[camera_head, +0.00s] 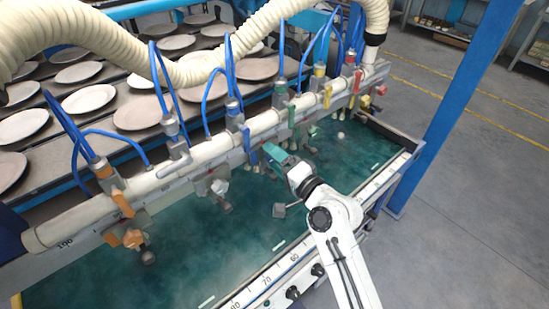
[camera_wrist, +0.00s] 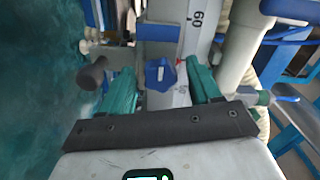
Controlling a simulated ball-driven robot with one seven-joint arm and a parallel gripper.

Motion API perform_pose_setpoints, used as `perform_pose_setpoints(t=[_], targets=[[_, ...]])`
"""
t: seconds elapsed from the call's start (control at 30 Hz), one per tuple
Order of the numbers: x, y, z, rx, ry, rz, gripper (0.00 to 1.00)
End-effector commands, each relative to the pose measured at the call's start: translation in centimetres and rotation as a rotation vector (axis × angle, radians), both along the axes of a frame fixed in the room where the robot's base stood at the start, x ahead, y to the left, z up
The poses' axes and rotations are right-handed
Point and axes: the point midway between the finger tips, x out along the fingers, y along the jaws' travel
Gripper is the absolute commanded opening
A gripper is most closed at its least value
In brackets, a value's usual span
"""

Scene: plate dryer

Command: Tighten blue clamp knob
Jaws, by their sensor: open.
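The blue clamp knob (camera_wrist: 160,74) is small and lobed, with a pale mark on its face. It sits between the two green fingers of my gripper (camera_wrist: 163,78) in the wrist view, with a gap on either side. In the head view, my gripper (camera_head: 274,154) is at the front of the long pale pipe (camera_head: 262,123), close to the blue clamp (camera_head: 247,138). The fingers are open and hold nothing. The knob itself is hard to make out in the head view. I cannot tell how far the fingertips reach around it.
Other clamps along the pipe are orange (camera_head: 122,203), yellow (camera_head: 327,94) and red (camera_head: 365,101). A dark cylindrical handle (camera_wrist: 92,73) stands left of the fingers. Blue hoses and a ribbed hose (camera_head: 110,38) hang above. A blue post (camera_head: 455,105) rises at right.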

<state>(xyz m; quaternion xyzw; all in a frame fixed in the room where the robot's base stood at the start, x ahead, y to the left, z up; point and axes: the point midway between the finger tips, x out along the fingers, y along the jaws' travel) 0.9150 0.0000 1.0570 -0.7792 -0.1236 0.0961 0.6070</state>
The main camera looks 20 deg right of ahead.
Motion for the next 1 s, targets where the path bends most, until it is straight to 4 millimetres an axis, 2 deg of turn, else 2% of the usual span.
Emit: perform_pose_setpoints(t=[0.5, 0.7, 1.0], targets=[[-8.4, -2.8, -0.4, 0.000, 0.003, -0.003, 0.63], [-9.7, -3.2, -0.2, 0.001, 0.002, -0.002, 0.63], [-9.8, -3.2, -0.1, 0.000, 0.002, -0.001, 0.63]])
